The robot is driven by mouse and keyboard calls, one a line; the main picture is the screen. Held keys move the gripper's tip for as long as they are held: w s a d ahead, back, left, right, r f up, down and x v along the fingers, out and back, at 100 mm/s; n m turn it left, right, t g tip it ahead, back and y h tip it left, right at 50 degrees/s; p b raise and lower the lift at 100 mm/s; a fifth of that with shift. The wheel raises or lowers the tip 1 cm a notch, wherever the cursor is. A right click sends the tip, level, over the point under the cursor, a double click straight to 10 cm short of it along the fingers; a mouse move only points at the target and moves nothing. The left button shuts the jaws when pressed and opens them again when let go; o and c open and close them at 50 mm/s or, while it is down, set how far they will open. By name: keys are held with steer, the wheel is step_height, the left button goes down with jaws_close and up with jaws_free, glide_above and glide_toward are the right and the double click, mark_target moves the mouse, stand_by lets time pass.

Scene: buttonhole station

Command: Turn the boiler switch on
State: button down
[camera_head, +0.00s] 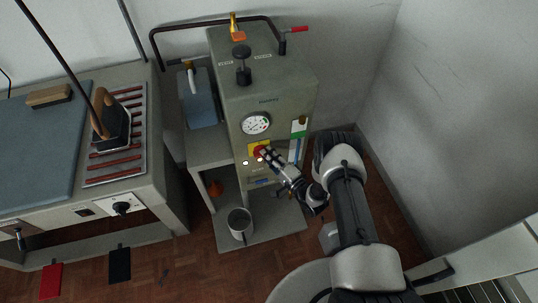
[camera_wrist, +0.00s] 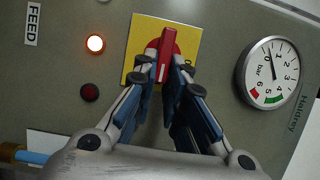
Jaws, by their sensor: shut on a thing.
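The boiler (camera_head: 275,85) is a grey-green cabinet in the middle of the head view. Its switch is a red rotary knob (camera_wrist: 167,58) on a yellow square plate (camera_wrist: 140,38), seen in the wrist view. My gripper (camera_wrist: 168,72) is shut on the red knob, with one fingertip on each side of its raised grip. In the head view my gripper (camera_head: 267,155) reaches the front panel below the gauge, covering part of the yellow plate (camera_head: 252,147).
A lit lamp (camera_wrist: 95,44) and a dark red lamp (camera_wrist: 89,93) are beside the plate. The pressure gauge (camera_wrist: 270,72) reads near 0. A metal cup (camera_head: 240,222) stands on the lower shelf. An iron (camera_head: 110,122) rests on the left table. A wall is close on the right.

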steer(key=c, duration=1.6)
jaws_free()
steer(key=shift+c, duration=0.2)
steer(key=v, duration=1.2)
